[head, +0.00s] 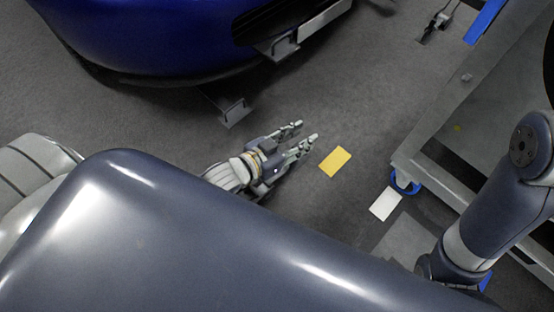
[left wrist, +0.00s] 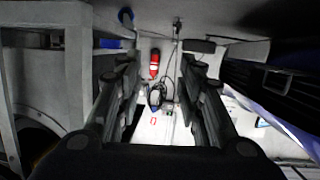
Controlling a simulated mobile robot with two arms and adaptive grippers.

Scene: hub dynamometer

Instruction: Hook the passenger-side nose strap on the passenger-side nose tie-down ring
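The blue car's nose (head: 150,40) is at the top left of the head view. Two grey brackets with thin wire loops sit by it, one lower (head: 232,109) and one under the grille (head: 284,46). I cannot tell which is the passenger-side ring. No nose strap can be made out. My right gripper is out of view.
A yellow card (head: 335,161) and a white card (head: 385,203) lie on the floor. A grey cart (head: 440,130) with a blue caster (head: 405,183) stands at the right. A small dark fitting (head: 438,22) is at the top. The left wrist view shows a red extinguisher (left wrist: 154,63).

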